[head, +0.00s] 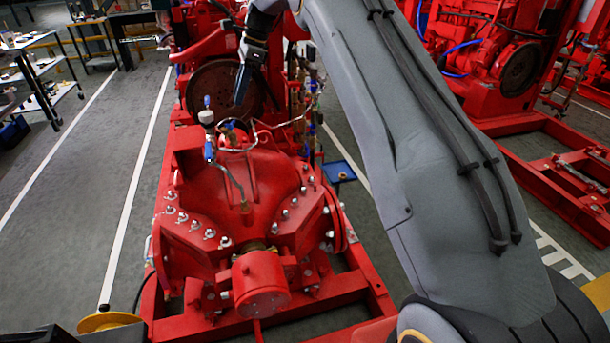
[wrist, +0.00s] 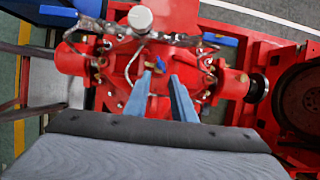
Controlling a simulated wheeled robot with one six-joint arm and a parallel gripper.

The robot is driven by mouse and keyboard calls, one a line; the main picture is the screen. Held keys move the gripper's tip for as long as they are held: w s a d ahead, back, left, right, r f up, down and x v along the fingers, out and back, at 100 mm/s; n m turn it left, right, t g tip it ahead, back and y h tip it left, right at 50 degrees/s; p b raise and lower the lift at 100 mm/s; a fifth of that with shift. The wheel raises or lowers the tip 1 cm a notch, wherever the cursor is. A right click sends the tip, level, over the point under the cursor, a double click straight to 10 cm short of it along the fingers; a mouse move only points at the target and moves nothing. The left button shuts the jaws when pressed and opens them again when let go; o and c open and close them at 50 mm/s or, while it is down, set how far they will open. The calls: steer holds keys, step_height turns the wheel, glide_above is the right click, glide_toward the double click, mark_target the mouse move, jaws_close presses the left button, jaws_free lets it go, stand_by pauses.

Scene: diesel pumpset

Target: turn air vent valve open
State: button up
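Small valves with blue handles sit on top of the red pump (head: 255,190). In the head view, one blue handle (head: 209,151) is below a pale round cap (head: 206,118), and another (head: 230,125) is to its right. I cannot tell for certain which is the air vent valve. My gripper (head: 239,103) hangs above and just right of these fittings, pointing down. In the wrist view its two fingers (wrist: 160,76) are apart, with nothing seen held. A small blue handle (wrist: 160,64) shows just beyond the fingertips, and the pale cap (wrist: 140,18) is farther up.
Thin metal tubes (head: 267,125) run around the fittings. A large dark wheel (head: 222,90) stands behind them. Another blue handle (wrist: 220,39) is at the right in the wrist view. Open floor (head: 70,200) lies left of the pump.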

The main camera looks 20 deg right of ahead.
steer(key=s+d+f+n+h+b, duration=0.1)
steer(key=s+d+f+n, duration=0.2)
steer(key=s, duration=0.7)
steer(key=s+d+f+n+h+b, duration=0.1)
steer(key=s+d+f+n, duration=0.2)
steer(key=s, duration=0.7)
steer(key=s+d+f+n+h+b, duration=0.1)
steer(key=s+d+n, duration=0.4)
steer(key=s, duration=0.6)
step_height(320, 180, down, 2)
steer(key=shift+d+f+n+h+b, duration=0.25)
steer(key=shift+n+b, duration=0.25)
steer(key=shift+n, duration=0.5)
steer(key=shift+o, duration=0.6)
steer(key=shift+a, duration=0.1)
